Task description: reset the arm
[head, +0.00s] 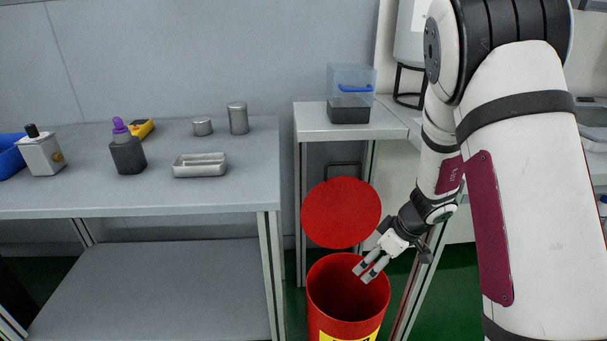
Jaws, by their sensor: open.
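My gripper (371,267) is open and empty. Its fingers point down and to the left, over the mouth of a red bin (345,320). The bin's round red lid (341,212) stands raised behind the opening. My white arm comes down along the right side of the picture and hides part of what is behind it. The inside of the bin is dark, and I cannot tell what is in it.
A grey table (100,196) at left bears a metal tray (200,166), a dark bottle with a purple top (127,152), a white bottle (42,154) and metal cylinders (238,119). A small side table (312,125) bears a clear box (351,82).

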